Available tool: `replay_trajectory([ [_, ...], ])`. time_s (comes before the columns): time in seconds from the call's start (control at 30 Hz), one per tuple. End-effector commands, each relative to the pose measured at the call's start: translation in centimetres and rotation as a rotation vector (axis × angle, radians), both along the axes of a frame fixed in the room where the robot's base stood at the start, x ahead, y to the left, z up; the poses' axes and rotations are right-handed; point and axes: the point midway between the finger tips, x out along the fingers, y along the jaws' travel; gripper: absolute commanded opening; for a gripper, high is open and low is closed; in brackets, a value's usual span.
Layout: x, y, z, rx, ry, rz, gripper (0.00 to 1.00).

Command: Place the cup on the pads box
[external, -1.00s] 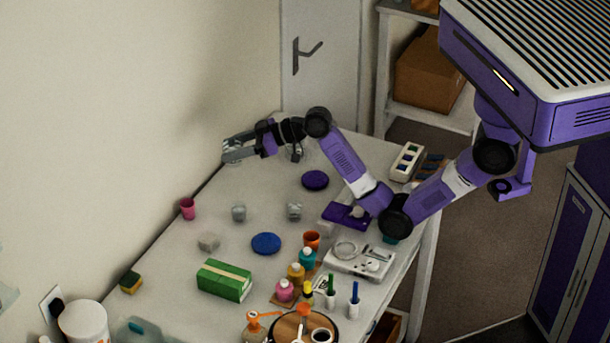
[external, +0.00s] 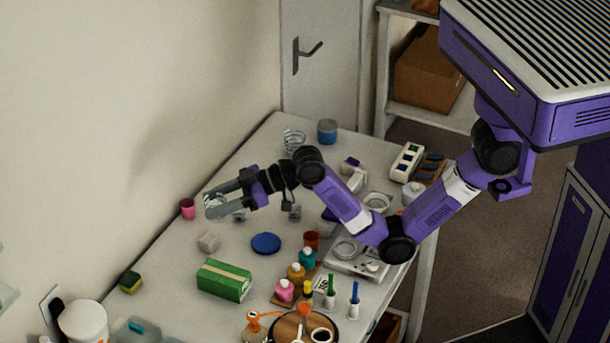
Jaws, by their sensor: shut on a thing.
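My gripper (external: 222,201) is shut on a small clear cup (external: 212,201), held above the left part of the table. The fingers hide part of the cup, and its outline is faint. The green box with a yellow stripe (external: 224,280), which looks like the pads box, lies on the table nearer the camera, below my gripper in the picture. It is apart from my gripper, and its top is bare.
A pink cup (external: 188,208) stands just left of my gripper.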

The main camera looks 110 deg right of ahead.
Motion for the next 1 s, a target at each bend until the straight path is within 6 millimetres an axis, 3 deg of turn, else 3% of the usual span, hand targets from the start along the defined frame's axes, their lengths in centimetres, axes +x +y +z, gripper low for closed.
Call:
replay_trajectory([
  [0.5,-0.1,0.0,-12.2,0.001,0.006,-0.001,0.14],
  [1.0,-0.1,0.0,-18.1,0.001,0.004,0.000,0.14],
])
